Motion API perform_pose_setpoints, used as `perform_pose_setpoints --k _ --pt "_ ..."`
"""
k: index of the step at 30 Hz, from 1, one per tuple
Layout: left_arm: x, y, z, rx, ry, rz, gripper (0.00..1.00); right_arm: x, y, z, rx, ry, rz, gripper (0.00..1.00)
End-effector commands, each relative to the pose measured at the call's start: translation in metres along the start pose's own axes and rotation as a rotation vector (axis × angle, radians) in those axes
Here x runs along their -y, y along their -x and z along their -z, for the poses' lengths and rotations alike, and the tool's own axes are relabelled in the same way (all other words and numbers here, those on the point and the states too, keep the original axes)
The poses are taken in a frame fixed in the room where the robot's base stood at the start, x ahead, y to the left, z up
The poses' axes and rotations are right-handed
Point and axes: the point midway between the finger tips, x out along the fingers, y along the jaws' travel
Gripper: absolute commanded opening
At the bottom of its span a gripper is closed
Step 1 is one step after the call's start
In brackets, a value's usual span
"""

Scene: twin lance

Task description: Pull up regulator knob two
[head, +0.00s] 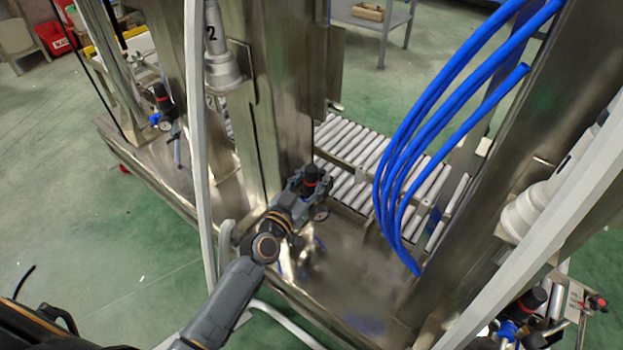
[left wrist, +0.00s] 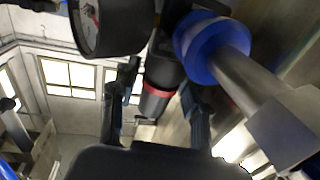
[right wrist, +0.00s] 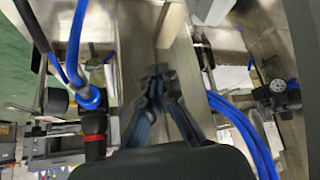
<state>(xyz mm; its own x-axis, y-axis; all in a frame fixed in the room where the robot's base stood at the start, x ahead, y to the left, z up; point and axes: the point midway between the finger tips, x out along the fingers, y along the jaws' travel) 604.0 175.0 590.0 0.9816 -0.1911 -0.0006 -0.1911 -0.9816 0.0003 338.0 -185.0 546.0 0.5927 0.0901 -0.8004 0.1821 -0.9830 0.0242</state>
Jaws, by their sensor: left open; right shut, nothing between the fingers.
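Regulator knob two (head: 311,176), black with a red band, sits on the regulator beside the steel column under the lance marked 2 (head: 212,45). My left gripper (head: 303,188) is at this knob, partly covering the regulator. In the left wrist view the knob (left wrist: 160,88) lies between the two open fingers of my left gripper (left wrist: 156,108), with a gap visible on its left side. Contact on the right side is unclear. My right gripper (right wrist: 158,82) is shut and empty in the right wrist view, and I do not see it in the head view.
A pressure gauge (left wrist: 108,25) and a blue collar on a pipe (left wrist: 205,45) are close to my left fingers. Blue hoses (head: 400,160) hang right of the column. Other regulators stand at far left (head: 161,97) and lower right (head: 525,305). A roller conveyor (head: 350,145) lies behind.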

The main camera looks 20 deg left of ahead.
Motion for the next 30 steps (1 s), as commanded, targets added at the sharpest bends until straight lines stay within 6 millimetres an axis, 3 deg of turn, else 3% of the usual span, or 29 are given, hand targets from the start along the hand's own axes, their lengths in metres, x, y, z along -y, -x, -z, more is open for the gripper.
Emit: perform_pose_setpoints --k 3,9,10,17,24,30 --pt "0.0 0.0 0.0 0.0 0.0 0.0 0.44 0.0 0.0 0.0 0.0 0.0 0.0 0.0" --pt "0.0 0.0 0.0 0.0 0.0 0.0 0.03 0.0 0.0 0.0 0.001 0.0 0.0 0.0" --pt "0.0 0.0 0.0 0.0 0.0 0.0 0.0 0.0 0.0 0.0 0.001 0.0 0.0 0.0" --pt "0.0 0.001 0.002 0.0 -0.001 0.0 0.0 0.0 0.002 -0.001 0.012 0.0 0.0 0.0" --pt "0.001 0.0 0.011 -0.001 -0.002 0.001 0.0 -0.006 0.019 -0.046 0.232 -0.008 -0.012 0.0" --pt "0.0 0.0 0.014 -0.003 -0.001 0.0 0.0 -0.008 0.029 -0.066 0.331 -0.011 -0.016 0.0"
